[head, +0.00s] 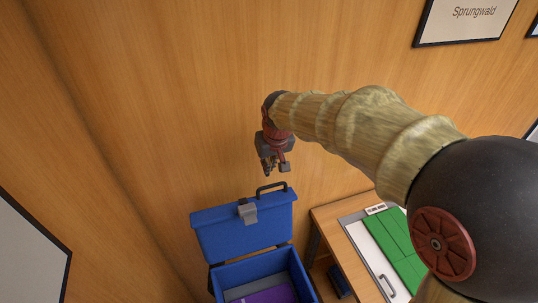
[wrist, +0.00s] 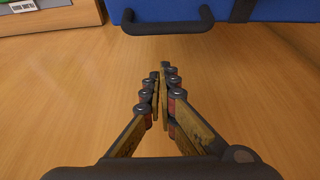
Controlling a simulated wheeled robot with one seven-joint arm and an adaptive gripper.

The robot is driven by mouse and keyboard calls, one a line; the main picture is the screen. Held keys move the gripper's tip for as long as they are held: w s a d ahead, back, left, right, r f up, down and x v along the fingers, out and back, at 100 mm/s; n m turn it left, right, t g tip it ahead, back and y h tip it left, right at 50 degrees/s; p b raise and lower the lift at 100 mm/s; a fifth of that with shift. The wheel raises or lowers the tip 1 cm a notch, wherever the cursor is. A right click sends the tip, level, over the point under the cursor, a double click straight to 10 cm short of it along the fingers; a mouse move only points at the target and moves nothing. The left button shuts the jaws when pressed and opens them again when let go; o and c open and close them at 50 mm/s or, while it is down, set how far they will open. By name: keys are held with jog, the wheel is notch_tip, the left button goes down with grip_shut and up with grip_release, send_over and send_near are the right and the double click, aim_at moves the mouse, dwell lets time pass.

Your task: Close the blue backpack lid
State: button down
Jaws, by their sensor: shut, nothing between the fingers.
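The blue backpack (head: 262,265) is a box shape at the bottom of the head view, with something purple and grey inside. Its lid (head: 245,230) stands open and raised at the back, with a grey latch (head: 247,212) and a black handle (head: 271,187) on its upper edge. In the wrist view the handle (wrist: 168,26) and part of the blue lid (wrist: 180,10) show at the top edge. My gripper (head: 274,169) is shut and empty, close to the handle in the head view. Its fingers (wrist: 161,80) point toward the handle, with a gap visible before it.
A wooden cabinet (head: 328,222) stands right of the backpack, with a white and green panel (head: 396,243) on top and a small label (head: 375,209). The wooden wall (head: 130,100) is behind, with a framed Sprungwald sign (head: 470,14) at upper right.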

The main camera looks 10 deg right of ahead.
jog(key=s, duration=0.3)
jog(key=shift+s+d+r, duration=0.1)
jog(key=shift+d+r, duration=0.15)
jog(key=shift+d, duration=0.05)
jog(key=shift+s, duration=0.1)
